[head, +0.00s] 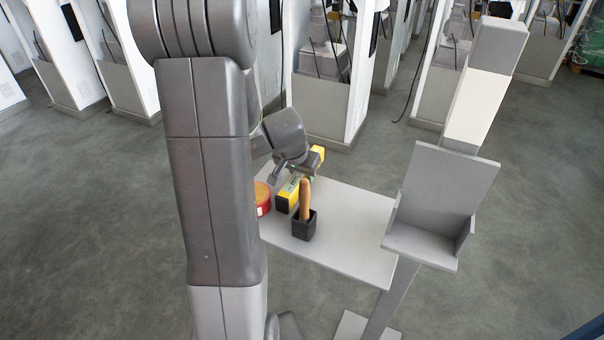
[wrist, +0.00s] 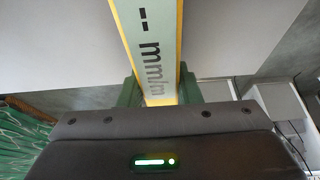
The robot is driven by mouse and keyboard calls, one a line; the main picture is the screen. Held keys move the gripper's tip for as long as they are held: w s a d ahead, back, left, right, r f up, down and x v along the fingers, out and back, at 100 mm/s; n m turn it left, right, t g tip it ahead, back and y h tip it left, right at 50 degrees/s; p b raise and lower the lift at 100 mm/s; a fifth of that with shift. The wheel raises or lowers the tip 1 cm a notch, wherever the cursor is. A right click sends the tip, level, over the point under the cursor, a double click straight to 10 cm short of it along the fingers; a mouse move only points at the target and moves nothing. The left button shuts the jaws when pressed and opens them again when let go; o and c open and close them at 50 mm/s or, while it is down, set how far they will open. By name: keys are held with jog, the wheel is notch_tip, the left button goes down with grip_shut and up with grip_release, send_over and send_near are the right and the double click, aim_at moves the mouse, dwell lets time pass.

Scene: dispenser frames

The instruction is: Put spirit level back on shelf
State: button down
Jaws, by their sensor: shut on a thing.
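The spirit level (head: 287,196) is a long yellow bar with a dark near end. In the head view it is over or on the left part of the light grey shelf board (head: 350,235), and part of it is hidden by my gripper. My gripper (head: 294,181) is shut on the level near its middle. In the wrist view the level (wrist: 150,45) shows a pale face with yellow edges and "mm/m" printing, between the green fingers (wrist: 160,90). I cannot tell whether the level touches the board.
A black cup (head: 304,226) with an orange-brown handle in it stands beside the level's near end. A red round item (head: 262,200) is to the left, partly behind my arm. A grey holder (head: 433,200) on a post stands right. The board's right part is clear.

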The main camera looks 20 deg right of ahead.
jog(key=shift+f, duration=0.15)
jog(key=c, duration=1.1)
grip_release()
jog(key=shift+o, duration=0.2)
jog(key=shift+r, duration=0.35)
jog(key=v, duration=1.1)
jog(key=shift+s+a+r+p, duration=0.1)
jog(key=shift+a+r+p, duration=0.05)
jog(key=shift+r+p, duration=0.15)
jog(key=shift+f, duration=0.1)
